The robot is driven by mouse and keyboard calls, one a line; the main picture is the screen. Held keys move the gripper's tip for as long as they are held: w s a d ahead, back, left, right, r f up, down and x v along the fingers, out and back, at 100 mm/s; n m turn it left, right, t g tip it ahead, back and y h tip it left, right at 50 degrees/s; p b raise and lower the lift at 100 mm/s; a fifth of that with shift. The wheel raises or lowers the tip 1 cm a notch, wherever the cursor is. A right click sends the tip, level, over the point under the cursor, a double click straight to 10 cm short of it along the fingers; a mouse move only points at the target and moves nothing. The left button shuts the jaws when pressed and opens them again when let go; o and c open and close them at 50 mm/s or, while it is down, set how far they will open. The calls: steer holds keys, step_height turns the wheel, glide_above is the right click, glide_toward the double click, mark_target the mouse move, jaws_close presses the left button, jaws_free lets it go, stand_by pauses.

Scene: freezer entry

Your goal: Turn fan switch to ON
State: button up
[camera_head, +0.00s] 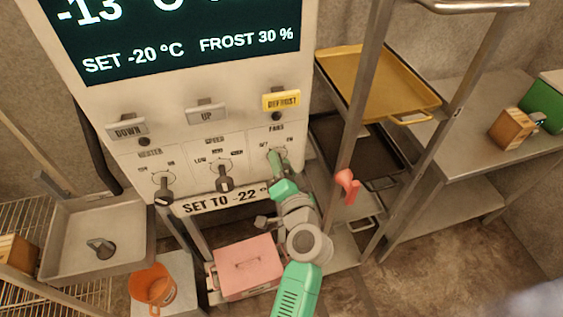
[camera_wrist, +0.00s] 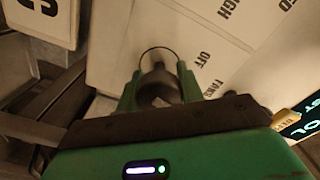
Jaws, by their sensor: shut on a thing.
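The control panel (camera_head: 185,100) carries a dial marked FANS at the right of its lower row, with OFF and ON printed around it. My gripper (camera_head: 273,156) reaches this dial from below and hides its knob in the head view. In the wrist view the dark fan switch knob (camera_wrist: 159,88) sits between the two green fingers of my gripper (camera_wrist: 158,80), which are shut on it. The OFF print shows beside the knob there. I cannot tell which way the knob points.
The heater knob (camera_head: 163,188) and speed knob (camera_head: 224,180) are left of my gripper. DOWN (camera_head: 127,129), UP (camera_head: 206,112) and yellow DEFROST (camera_head: 281,100) buttons are above. The screen (camera_head: 170,35) reads SET -20 °C, FROST 30 %. A rack post (camera_head: 362,100) stands close right; a pink box (camera_head: 247,268) is below.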

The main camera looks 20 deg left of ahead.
steer(key=shift+m+p, duration=0.5)
steer(key=shift+m, duration=1.5)
steer(key=o, duration=1)
steer(key=v, duration=0.7)
steer(key=shift+s+d+p, duration=0.25)
steer(key=shift+s+p, duration=0.1)
